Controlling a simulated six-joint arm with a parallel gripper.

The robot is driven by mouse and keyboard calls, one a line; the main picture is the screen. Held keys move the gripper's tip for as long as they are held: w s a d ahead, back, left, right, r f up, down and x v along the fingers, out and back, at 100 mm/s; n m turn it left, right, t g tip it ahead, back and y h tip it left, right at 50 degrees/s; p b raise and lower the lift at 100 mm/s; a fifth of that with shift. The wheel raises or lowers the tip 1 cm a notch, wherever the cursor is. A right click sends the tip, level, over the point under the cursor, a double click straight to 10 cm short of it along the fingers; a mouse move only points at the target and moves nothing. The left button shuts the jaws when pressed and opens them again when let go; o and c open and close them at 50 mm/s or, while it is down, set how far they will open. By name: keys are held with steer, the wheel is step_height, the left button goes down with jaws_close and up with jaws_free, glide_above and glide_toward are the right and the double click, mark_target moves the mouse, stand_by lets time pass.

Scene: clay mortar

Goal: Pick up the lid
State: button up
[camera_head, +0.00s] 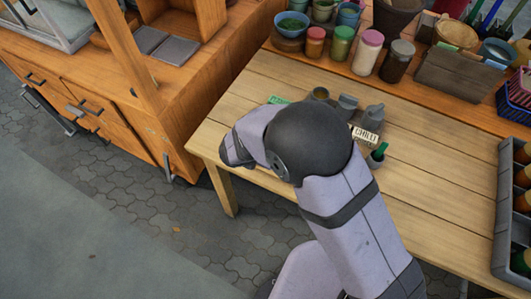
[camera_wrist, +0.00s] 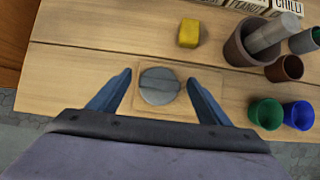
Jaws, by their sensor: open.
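The lid (camera_wrist: 160,92) looks like a round, flat grey disc with a bar across it. It lies on a thin wooden board (camera_wrist: 190,112) on the table in the wrist view. My gripper (camera_wrist: 159,76) is open, with one blue-grey finger on each side of the lid and a gap on both sides. I cannot tell how high the fingertips are above the board.
Right of the lid stand a clay mortar (camera_wrist: 238,50) with a grey pestle (camera_wrist: 267,35), a brown cup (camera_wrist: 285,69), a green cup (camera_wrist: 267,114) and a blue cup (camera_wrist: 299,115). A yellow block (camera_wrist: 189,33) lies beyond the lid. The table's left side is clear.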

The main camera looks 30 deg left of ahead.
steer(key=shift+w+f, duration=0.25)
steer(key=shift+f, duration=0.15)
steer(key=c, duration=1.1)
step_height(320, 180, up, 10)
steer(key=shift+r, duration=0.1)
steer(key=shift+w, duration=0.1)
steer(key=w+d+n+p, duration=0.1)
steer(key=w+d+p, duration=0.2)
steer(key=w, duration=1.1)
steer(key=w+d+n+y+p, duration=0.1)
steer(key=w+d+p, duration=0.3)
steer(key=w, duration=0.9)
steer(key=shift+w+r, duration=0.4)
